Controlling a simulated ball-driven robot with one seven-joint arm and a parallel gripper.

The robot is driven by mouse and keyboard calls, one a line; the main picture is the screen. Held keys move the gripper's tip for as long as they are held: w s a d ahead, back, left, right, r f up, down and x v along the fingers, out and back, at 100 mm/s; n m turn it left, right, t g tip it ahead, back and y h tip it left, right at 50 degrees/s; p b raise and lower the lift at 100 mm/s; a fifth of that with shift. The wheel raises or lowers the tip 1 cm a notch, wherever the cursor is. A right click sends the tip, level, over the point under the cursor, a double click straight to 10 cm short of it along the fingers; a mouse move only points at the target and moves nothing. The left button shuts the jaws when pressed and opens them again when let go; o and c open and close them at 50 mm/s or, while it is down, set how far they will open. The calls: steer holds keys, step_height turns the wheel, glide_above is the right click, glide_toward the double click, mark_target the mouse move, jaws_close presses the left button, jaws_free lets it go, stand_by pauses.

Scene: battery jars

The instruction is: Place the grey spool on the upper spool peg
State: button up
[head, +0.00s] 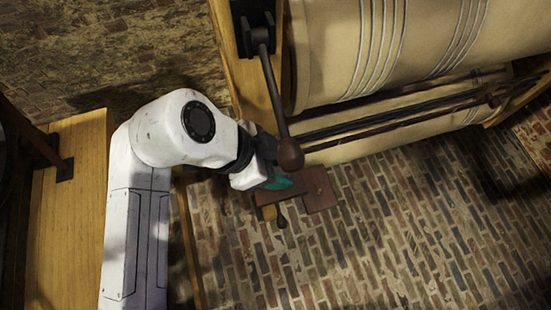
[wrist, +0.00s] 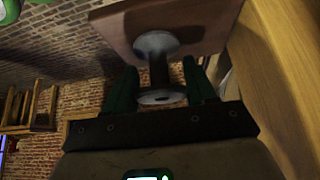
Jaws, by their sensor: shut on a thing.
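The grey spool (wrist: 157,98) has two pale round flanges and a dark core. In the wrist view it sits between the green fingers of my gripper (wrist: 160,78), which is shut on it. Its far flange lies in front of a reddish-brown board (wrist: 205,22); I cannot tell whether they touch. In the head view my gripper (head: 277,183) is beside the brown board (head: 320,188), and the spool is hidden. No spool peg can be clearly made out in either view.
A crank handle (head: 290,155) hangs down close above my gripper in the head view. A large cloth-covered roller (head: 420,45) fills the upper right, beside a wooden post (head: 258,95). A wooden bench (head: 65,200) stands left. Brick floor (head: 400,240) is open at lower right.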

steer(key=shift+f, duration=0.15)
steer(key=o, duration=1)
steer(key=shift+o, duration=0.2)
steer(key=b+v, duration=0.2)
steer(key=v, duration=1)
steer(key=shift+r, duration=0.2)
